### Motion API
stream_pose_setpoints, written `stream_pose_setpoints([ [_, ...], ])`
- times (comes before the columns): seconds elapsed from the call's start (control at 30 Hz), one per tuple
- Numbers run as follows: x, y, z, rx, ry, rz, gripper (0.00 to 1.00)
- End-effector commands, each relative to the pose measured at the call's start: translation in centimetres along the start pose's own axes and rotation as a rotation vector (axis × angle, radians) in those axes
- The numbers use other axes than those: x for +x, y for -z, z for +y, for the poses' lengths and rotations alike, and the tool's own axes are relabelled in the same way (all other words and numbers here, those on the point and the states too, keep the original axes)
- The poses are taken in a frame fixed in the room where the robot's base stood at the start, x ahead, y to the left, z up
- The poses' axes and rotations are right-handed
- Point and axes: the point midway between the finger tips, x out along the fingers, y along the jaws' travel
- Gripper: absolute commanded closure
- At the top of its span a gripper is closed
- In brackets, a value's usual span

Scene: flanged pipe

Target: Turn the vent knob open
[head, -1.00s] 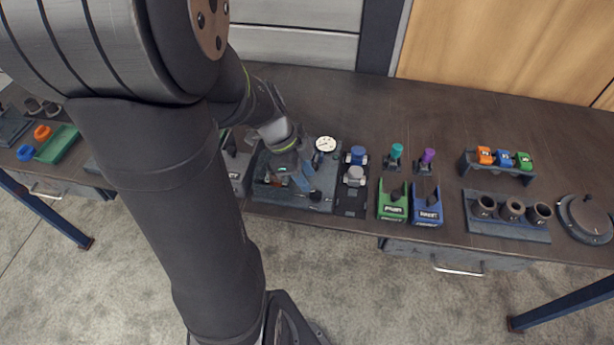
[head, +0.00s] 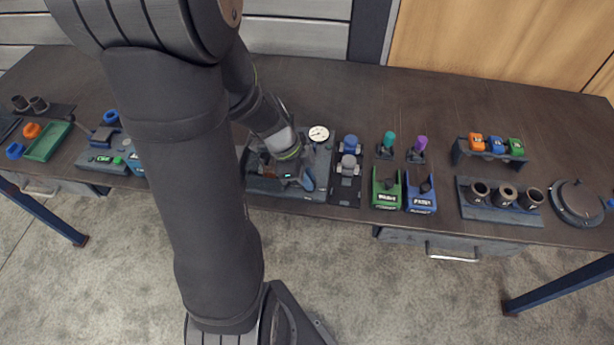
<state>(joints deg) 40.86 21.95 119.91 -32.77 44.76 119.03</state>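The pipe fixture on its blue-grey base plate (head: 262,186) stands near the table's front edge, left of centre in the head view. A round white dial gauge (head: 318,133) stands at its back right. My gripper (head: 300,183) is low over the right part of the fixture, pointing down, in front of the gauge. Its fingers are small and partly hidden, so I cannot tell whether they are open or touch anything. I cannot make out the vent knob; my arm and gripper cover much of the fixture.
A dark strip with a blue and a grey valve-like part (head: 349,162) stands close on the right. Green (head: 387,192) and blue (head: 420,197) boxes follow, then a rack with dark cups (head: 507,193). A green tray (head: 47,142) lies far left. The table's back is mostly clear.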

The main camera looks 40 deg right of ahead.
Motion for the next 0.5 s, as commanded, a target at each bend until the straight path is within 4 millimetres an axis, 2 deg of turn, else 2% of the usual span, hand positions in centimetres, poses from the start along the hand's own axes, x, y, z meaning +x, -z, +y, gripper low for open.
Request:
stream_pose_setpoints([
  [0.27,-0.02,0.01,0.06,-0.025,0.009,0.000,1.00],
  [0.5,-0.03,0.04,0.15,-0.135,0.055,0.001,1.00],
])
